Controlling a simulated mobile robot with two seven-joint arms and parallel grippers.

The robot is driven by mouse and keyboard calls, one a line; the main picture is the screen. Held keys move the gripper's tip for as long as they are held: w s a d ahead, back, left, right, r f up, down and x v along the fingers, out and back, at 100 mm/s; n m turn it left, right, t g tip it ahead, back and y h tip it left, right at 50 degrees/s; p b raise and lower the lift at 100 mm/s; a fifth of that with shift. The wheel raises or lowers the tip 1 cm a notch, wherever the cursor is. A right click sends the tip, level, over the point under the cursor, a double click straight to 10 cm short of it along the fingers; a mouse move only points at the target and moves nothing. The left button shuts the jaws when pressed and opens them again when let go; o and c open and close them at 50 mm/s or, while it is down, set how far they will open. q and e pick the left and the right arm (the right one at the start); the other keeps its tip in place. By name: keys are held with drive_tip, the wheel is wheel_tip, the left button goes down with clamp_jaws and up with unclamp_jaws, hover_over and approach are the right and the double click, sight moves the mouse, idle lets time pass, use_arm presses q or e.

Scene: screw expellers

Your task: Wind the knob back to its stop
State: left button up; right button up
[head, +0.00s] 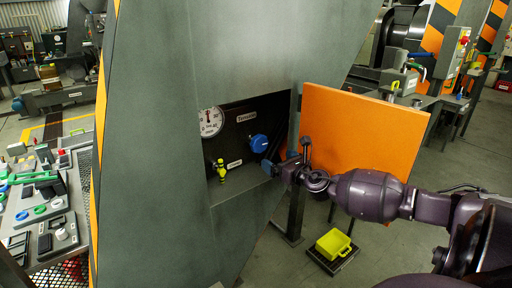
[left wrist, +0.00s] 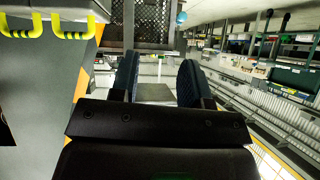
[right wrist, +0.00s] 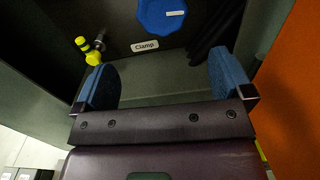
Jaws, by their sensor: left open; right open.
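A blue knob (head: 259,143) sits on the dark back panel of a recess in a large grey-green machine. It also shows in the right wrist view (right wrist: 163,14), beyond the fingertips, with a small white mark on its face. A "Clamp" label (right wrist: 145,46) lies below it there. My right gripper (right wrist: 160,85) is open and empty at the recess mouth, apart from the knob; it also shows in the head view (head: 272,168). My left gripper (left wrist: 160,78) is open and empty, away from the recess; it is not in the head view.
An orange door (head: 360,130) stands open right of the recess, close to my right arm. A yellow-green valve handle (head: 221,170) and a round dial gauge (head: 210,121) are at the recess's left.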

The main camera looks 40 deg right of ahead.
sight(261, 144)
drive_tip(key=shift+n+t, duration=0.3)
drive_tip(key=shift+n, duration=0.4)
drive_tip(key=w, duration=0.3)
drive_tip(key=w+d+r+b, duration=0.1)
drive_tip(key=w, duration=0.6)
drive_tip(key=shift+w+d+r+b, duration=0.1)
drive_tip(key=shift+d+r+b, duration=0.05)
drive_tip(key=shift+d+b, duration=0.2)
drive_tip(key=shift+w+d+r, duration=0.1)
drive_tip(key=shift+w, duration=0.65)
drive_tip(key=c, duration=0.9)
